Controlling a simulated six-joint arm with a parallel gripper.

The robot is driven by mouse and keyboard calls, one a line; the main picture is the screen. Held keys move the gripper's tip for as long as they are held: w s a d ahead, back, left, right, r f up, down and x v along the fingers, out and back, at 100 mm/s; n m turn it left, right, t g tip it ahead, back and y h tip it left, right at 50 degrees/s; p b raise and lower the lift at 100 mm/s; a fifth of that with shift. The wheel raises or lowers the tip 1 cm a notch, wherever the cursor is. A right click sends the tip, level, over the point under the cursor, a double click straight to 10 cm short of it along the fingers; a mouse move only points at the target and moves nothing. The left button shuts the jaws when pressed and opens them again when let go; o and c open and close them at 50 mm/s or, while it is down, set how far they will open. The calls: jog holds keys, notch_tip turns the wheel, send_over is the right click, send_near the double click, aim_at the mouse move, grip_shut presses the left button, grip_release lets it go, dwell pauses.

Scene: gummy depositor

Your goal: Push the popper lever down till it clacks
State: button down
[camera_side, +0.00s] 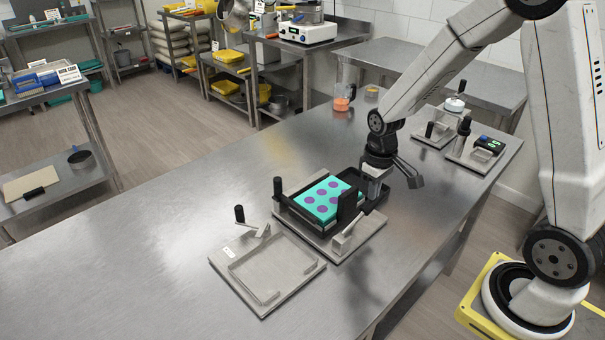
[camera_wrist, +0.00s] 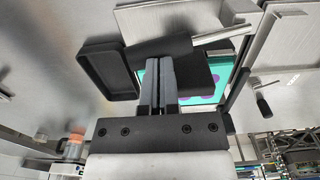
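A teal mould with purple gummies (camera_side: 320,198) sits in a black-framed fixture on a grey base plate (camera_side: 335,252). My gripper (camera_side: 375,184) is at the fixture's right side, right of the grip. Its fingers (camera_wrist: 160,62) are together and look empty. Contact with the grip cannot be told.
Another black handle (camera_side: 278,188) stands at the fixture's left corner. An empty grey frame plate (camera_side: 268,268) with a black-knobbed clamp (camera_side: 240,214) lies to the left. A jug with orange contents (camera_side: 342,103) and other stations (camera_side: 470,155) are further back. The table's left is clear.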

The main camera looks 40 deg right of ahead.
jog(key=shift+d+f, duration=0.15)
jog(key=shift+f, duration=1.3)
jog(key=shift+r, duration=0.15)
jog(key=shift+r, duration=4.9)
jog(key=s+a+f+t, duration=0.2)
jog(key=s+a+f, duration=0.1)
jog(key=s+a, duration=0.4)
jog(key=shift+a+f+t, duration=0.25)
jog(key=shift+a+t, duration=0.05)
jog(key=shift+a, duration=0.35)
